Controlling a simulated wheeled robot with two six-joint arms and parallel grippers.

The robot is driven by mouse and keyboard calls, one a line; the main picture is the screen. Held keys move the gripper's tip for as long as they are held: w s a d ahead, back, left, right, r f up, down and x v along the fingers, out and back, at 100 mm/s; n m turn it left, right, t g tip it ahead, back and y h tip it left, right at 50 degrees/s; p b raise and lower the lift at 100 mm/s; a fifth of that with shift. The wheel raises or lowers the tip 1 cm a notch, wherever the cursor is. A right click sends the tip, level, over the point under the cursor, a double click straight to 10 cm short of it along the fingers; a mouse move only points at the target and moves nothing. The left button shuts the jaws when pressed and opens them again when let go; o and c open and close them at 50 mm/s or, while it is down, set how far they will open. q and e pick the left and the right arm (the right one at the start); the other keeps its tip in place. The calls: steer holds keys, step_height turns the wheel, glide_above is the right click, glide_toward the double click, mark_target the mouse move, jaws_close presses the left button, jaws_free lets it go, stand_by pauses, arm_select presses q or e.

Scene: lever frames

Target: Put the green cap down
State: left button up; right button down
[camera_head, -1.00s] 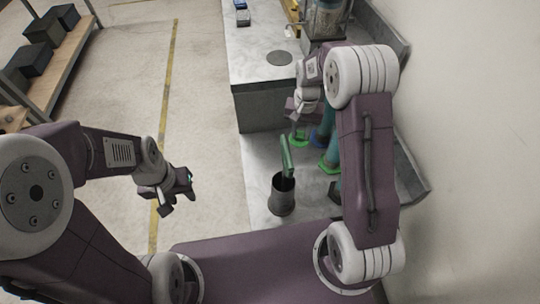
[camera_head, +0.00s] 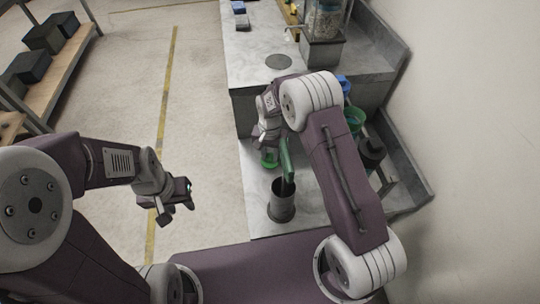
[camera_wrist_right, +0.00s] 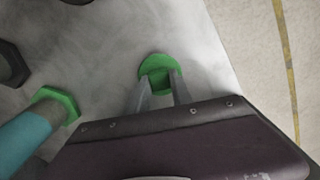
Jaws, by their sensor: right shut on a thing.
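The green cap (camera_head: 269,158) is between the fingers of my right gripper (camera_head: 268,150), over the pale counter near its left edge. In the right wrist view the cap (camera_wrist_right: 158,66) shows as a green disc at the fingertips, and my right gripper (camera_wrist_right: 160,90) is shut on it. I cannot tell whether the cap touches the counter. My left gripper (camera_head: 178,200) is open and empty over the floor, left of the counter.
A dark vessel (camera_head: 372,152) stands right of my arm.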

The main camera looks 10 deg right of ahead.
mark_target(270, 157)
steer(key=shift+f, duration=0.1)
steer(key=c, duration=1.1)
jaws_free()
steer(key=shift+c, duration=0.2)
step_height(270, 157, up, 12)
steer(key=p, duration=0.2)
steer(key=shift+r, duration=0.2)
